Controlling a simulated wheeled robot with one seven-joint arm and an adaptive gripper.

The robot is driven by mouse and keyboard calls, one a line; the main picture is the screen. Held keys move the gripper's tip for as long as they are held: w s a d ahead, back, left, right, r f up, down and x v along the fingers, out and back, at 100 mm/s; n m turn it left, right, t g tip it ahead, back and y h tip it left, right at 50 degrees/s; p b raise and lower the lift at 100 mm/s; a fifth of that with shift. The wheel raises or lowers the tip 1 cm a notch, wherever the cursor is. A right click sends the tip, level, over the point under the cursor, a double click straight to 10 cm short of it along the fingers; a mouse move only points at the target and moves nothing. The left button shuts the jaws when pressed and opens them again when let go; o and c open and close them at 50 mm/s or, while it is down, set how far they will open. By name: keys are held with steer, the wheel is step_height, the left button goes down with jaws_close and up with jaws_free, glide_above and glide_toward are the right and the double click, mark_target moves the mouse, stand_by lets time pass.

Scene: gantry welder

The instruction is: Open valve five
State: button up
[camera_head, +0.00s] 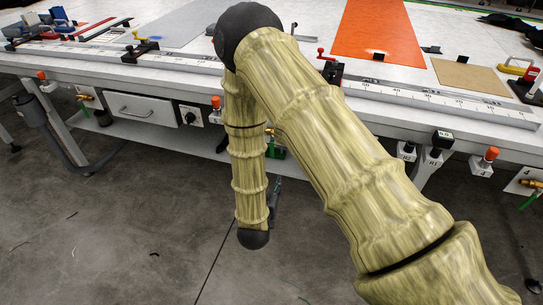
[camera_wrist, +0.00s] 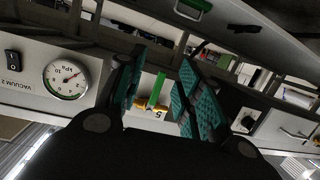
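Valve five shows in the wrist view between my fingers: a brass body with a green lever (camera_wrist: 157,88) on a white plate (camera_wrist: 158,114) marked 5. The picture is turned, so the label reads rotated. I see gaps beside the lever and no clear contact; the depth between fingers and lever cannot be told. In the head view my arm hides most of my gripper and the area around this valve.
A pressure gauge (camera_wrist: 67,78) and a black switch (camera_wrist: 12,57) are on the panel beside the valve. In the head view the long white table (camera_head: 200,80) carries an orange sheet (camera_head: 371,32). Orange-capped knobs (camera_head: 491,154) stick out along its front. Open floor lies in front.

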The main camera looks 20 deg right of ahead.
mark_target(271, 149)
steer(key=w+a+r+m+t+h, duration=0.2)
steer(key=w+r+h, duration=0.1)
steer(key=r, duration=0.2)
steer(key=x, duration=1)
steer(key=shift+w+d, duration=0.3)
jaws_close()
